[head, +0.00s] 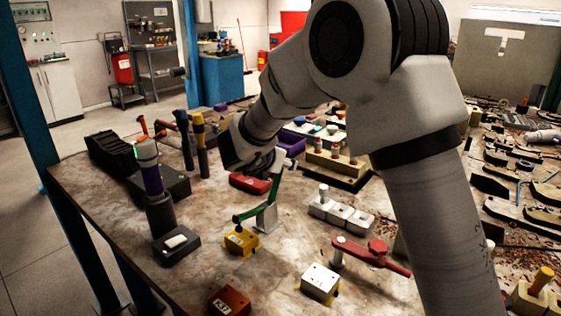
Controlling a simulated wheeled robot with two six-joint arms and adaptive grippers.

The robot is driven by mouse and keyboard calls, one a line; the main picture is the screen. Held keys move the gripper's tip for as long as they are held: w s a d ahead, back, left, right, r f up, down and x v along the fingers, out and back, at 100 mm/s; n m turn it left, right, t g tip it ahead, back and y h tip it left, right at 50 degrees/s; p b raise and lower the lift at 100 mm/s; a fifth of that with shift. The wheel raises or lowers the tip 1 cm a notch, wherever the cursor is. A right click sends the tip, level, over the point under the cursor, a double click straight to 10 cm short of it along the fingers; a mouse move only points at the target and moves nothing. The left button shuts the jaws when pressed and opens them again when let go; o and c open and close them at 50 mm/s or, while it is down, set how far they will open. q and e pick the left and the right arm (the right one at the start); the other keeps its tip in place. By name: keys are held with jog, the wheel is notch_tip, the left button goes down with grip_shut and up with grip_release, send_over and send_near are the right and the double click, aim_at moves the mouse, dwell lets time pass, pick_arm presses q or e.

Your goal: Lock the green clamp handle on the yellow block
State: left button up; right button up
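The green clamp (256,211) stands near the middle of the table. Its green handle (276,187) points up, tilted slightly right, above a pale metal bracket. Its green bar reaches left, with its tip over the yellow block (241,243). Whether the tip presses on the block is too small to tell. My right arm comes in from the lower right and bends down to the left. My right gripper (258,161) is just behind and left of the handle's top. Its fingers are partly hidden and small, and contact with the handle is unclear. My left gripper is out of view.
A red clamp (370,254) and a white block (320,282) are to the right. A red-brown block (230,301) is at the front. A purple-topped post (150,170) stands left, and a red part (250,184) lies behind the clamp. The table left of the yellow block is fairly clear.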

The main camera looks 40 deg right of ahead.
jog(key=v, duration=1.2)
